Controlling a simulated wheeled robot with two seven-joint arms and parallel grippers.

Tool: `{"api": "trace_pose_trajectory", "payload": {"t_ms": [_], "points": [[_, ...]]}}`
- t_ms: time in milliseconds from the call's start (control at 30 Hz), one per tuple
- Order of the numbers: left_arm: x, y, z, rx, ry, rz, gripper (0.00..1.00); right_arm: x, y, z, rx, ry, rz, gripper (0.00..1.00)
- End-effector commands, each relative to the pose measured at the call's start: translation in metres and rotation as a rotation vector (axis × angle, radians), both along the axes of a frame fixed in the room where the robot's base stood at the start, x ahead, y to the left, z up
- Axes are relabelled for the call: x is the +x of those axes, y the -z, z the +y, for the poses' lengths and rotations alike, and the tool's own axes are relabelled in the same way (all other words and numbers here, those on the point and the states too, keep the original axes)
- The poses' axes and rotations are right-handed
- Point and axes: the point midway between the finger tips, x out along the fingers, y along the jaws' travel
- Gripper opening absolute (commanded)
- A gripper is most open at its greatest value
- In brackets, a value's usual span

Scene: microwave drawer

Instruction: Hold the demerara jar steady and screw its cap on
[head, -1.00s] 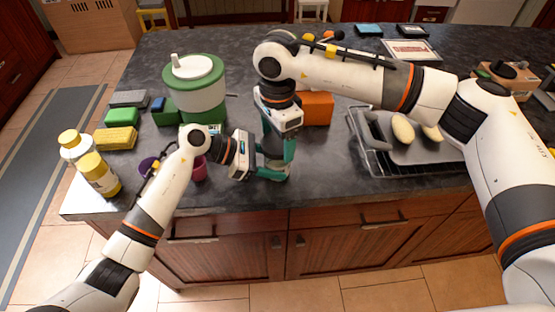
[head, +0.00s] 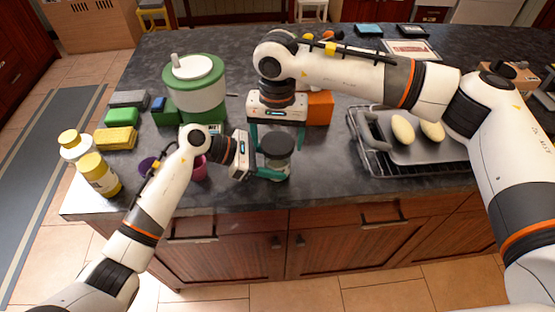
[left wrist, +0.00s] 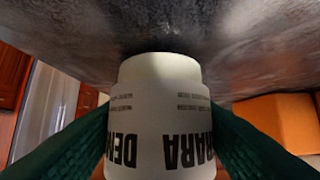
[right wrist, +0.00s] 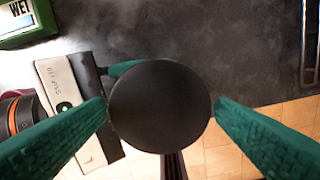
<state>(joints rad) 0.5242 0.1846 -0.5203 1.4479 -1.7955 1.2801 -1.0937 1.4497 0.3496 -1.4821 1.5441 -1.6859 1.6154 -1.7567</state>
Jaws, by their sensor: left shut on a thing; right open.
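The demerara jar (head: 276,167) stands on the dark counter near its front edge. Its printed label shows upside down in the left wrist view (left wrist: 165,115). My left gripper (head: 268,174) is shut on the jar from the left, with a green finger on each side. The black cap (head: 278,145) sits on top of the jar. It shows as a round disc in the right wrist view (right wrist: 160,106); I cannot tell how tightly it is on. My right gripper (head: 277,138) is above the jar and open, its fingers apart on either side of the cap. The right gripper's left fingertip looks close to the cap's rim.
A green and white dispenser (head: 195,90) stands behind left. A pink cup (head: 200,170) is beside my left wrist. An orange block (head: 320,108) is behind the jar. A rack with a tray (head: 415,150) lies right. Yellow-capped bottles (head: 97,174) stand at the left corner.

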Motion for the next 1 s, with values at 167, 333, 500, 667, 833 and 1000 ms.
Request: {"api": "trace_pose_trajectory", "payload": {"t_ms": [167, 333, 500, 667, 833, 1000], "points": [[-0.0001, 0.0, -0.0001, 0.0, 0.0, 0.0, 0.11, 0.0, 0.0001, -0.0001, 0.0, -0.096, 0.0, 0.79], [0.0, 0.0, 0.0, 0.0, 0.0, 0.0, 0.11, 0.0, 0.0003, -0.0002, 0.0, -0.295, 0.0, 0.79], [0.0, -0.0001, 0.0, 0.0, 0.0, 0.0, 0.11, 0.0, 0.0004, -0.0001, 0.0, -0.453, 0.0, 0.79], [0.0001, -0.0001, 0.0, 0.0, 0.0, 0.0, 0.11, 0.0, 0.0004, -0.0001, 0.0, -0.473, 0.0, 0.79], [0.0001, -0.0001, 0.0, 0.0, 0.0, 0.0, 0.11, 0.0, 0.0003, -0.0001, 0.0, -0.471, 0.0, 0.64], [0.0001, -0.0002, 0.0, 0.0, 0.0, 0.0, 0.11, -0.0001, 0.0002, 0.0, 0.0, -0.471, 0.001, 0.38]]}}
